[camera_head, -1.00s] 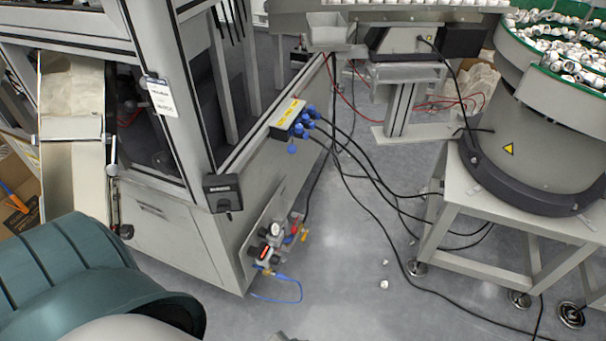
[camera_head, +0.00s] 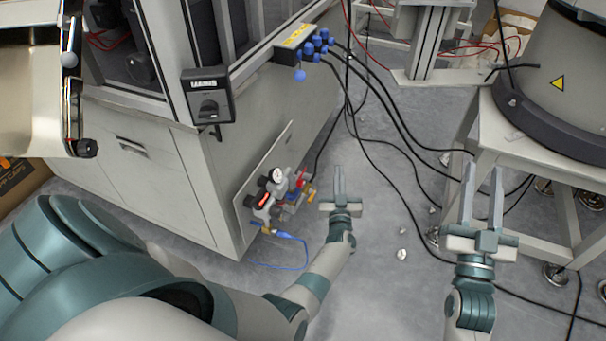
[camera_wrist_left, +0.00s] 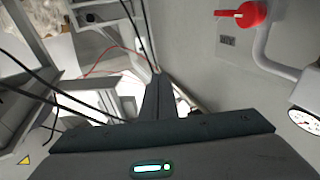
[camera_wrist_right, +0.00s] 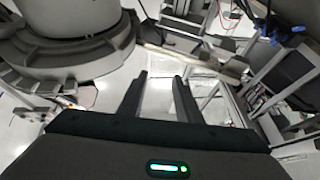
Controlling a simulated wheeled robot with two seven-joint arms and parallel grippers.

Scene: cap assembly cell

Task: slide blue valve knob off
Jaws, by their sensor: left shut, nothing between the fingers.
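The valve unit (camera_head: 277,198) sits low on the side of the grey machine cabinet, with a gauge (camera_head: 277,176), a red handle (camera_head: 301,179) and a blue hose (camera_head: 303,250). A small blue part shows among its fittings, too small to tell if it is the knob. My left gripper (camera_head: 338,180) is shut and empty, just right of the unit and apart from it. The left wrist view shows its closed fingers (camera_wrist_left: 157,95), with a red knob (camera_wrist_left: 241,14) and the gauge (camera_wrist_left: 306,121) at the right; no blue knob shows there. My right gripper (camera_head: 483,190) is open and empty, farther right.
A yellow-labelled box with blue connectors (camera_head: 316,44) and black cables is above the unit. A rotary switch (camera_head: 208,97) is on the cabinet corner. A white-framed stand (camera_head: 520,152) with a round feeder is close to my right gripper.

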